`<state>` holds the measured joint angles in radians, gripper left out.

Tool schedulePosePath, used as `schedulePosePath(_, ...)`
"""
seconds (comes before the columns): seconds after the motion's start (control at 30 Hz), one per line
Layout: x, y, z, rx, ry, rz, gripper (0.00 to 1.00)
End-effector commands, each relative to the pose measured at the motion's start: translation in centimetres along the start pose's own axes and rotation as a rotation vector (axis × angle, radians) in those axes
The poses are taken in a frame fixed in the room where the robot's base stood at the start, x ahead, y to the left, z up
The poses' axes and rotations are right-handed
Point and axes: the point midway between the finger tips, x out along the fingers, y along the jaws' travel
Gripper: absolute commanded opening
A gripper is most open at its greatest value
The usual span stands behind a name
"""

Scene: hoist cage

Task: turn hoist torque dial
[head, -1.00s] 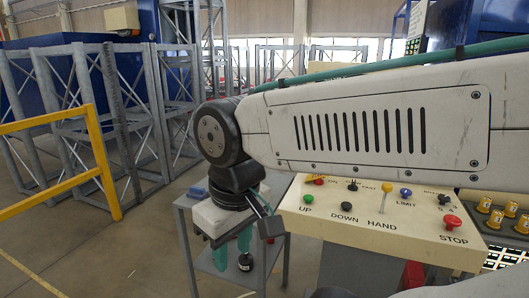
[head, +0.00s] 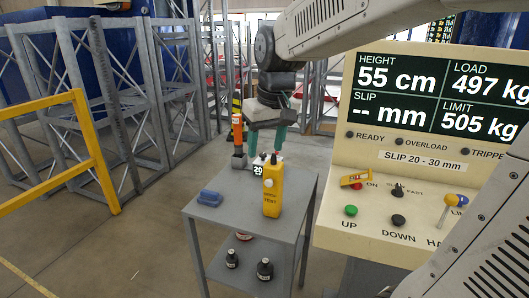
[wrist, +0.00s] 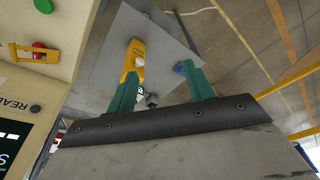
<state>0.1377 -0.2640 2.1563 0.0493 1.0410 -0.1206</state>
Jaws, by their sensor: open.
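No dial marked torque can be read. On the cream hoist console (head: 325,236), a blue knob (head: 460,199) sits by a label starting "LI", partly hidden by my arm. The display (head: 440,95) reads height 55 cm, load 497 kg, slip blank, limit 505 kg. My gripper (head: 265,150) is open, its green fingers pointing down over the back of the grey cart (head: 300,195), left of the console. A small white block marked 20 (head: 259,169) shows below the fingers. In the wrist view, nothing is held between the fingers (wrist: 162,75).
The console has a green UP button (head: 351,210), a black DOWN button (head: 398,220) and a yellow lever (head: 447,207). A yellow railing (head: 50,185) stands left.

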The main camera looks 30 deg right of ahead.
Motion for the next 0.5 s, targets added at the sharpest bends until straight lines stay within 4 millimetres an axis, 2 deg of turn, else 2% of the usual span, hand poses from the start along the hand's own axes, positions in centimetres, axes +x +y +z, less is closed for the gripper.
schedulePosePath(0.03,1.0,1.1,-3.0,0.009,0.005,0.000,0.52)
schedulePosePath(0.2,4.8,4.9,-12.3,0.027,0.053,0.003,0.52)
schedulePosePath(0.27,6.6,6.6,-15.3,0.033,0.069,0.006,0.52)
schedulePosePath(0.4,11.7,10.9,-21.6,0.049,0.108,0.015,0.52)
schedulePosePath(0.5,15.5,14.0,-25.1,0.059,0.132,0.024,0.52)
